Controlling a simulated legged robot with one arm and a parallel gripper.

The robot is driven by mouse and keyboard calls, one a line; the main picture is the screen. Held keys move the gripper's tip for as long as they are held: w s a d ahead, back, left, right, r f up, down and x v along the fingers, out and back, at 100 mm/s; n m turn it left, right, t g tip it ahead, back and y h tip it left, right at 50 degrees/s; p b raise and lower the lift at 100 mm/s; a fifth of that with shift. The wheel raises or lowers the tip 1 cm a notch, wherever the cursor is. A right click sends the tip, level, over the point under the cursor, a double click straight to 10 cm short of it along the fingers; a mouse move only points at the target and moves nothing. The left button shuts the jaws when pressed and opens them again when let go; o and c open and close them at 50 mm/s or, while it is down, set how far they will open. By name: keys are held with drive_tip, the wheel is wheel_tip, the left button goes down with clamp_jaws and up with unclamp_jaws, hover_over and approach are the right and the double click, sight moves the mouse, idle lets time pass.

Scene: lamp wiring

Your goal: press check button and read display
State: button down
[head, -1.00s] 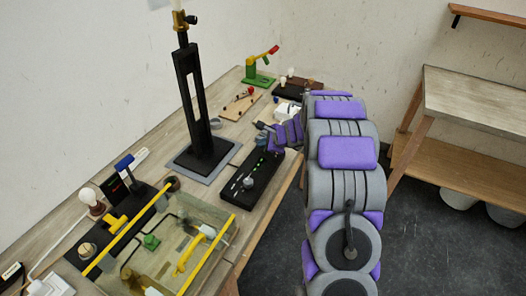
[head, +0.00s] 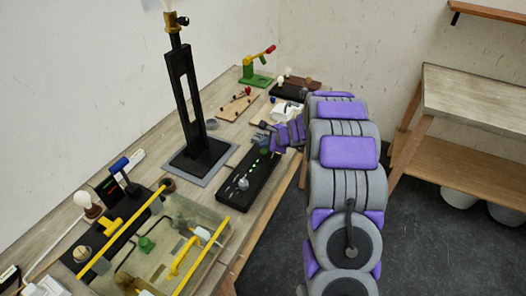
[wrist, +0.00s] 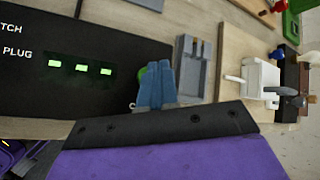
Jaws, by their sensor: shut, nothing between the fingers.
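The black control box (head: 240,187) lies on the bench beside the lamp stand. In the wrist view, its black face (wrist: 70,28) carries partly cut-off white lettering, including "PLUG", and three lit green display windows (wrist: 81,67). A round green button (wrist: 142,74) is partly hidden behind my blue fingers. My gripper (wrist: 157,68) is shut and empty, with its fingertips over or against the button; I cannot tell whether they touch or press it. In the head view, my gripper (head: 264,127) is at the far end of the box.
A black lamp stand (head: 190,100) rises on a grey base left of the box. A clear bin with yellow rims (head: 190,264) stands nearer. A grey slotted holder (wrist: 193,68) and a white fixture (wrist: 261,80) lie beyond the box. A shelf (head: 470,100) stands right.

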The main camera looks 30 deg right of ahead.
drive_tip(key=shift+d, duration=0.45)
drive_tip(key=shift+a+f+b, duration=0.15)
drive_tip(key=shift+a+b, duration=0.3)
drive_tip(key=shift+a, duration=1.35)
drive_tip(key=shift+d+f, duration=0.1)
drive_tip(key=shift+d, duration=0.9)
drive_tip(key=shift+a, duration=0.85)
drive_tip(key=shift+d+f, duration=0.4)
drive_tip(key=shift+d, duration=0.3)
drive_tip(key=shift+a, duration=0.5)
drive_tip(key=shift+d+r+p, duration=0.8)
drive_tip(key=shift+d+p, duration=0.15)
drive_tip(key=shift+d, duration=0.15)
drive_tip(key=shift+a, duration=0.2)
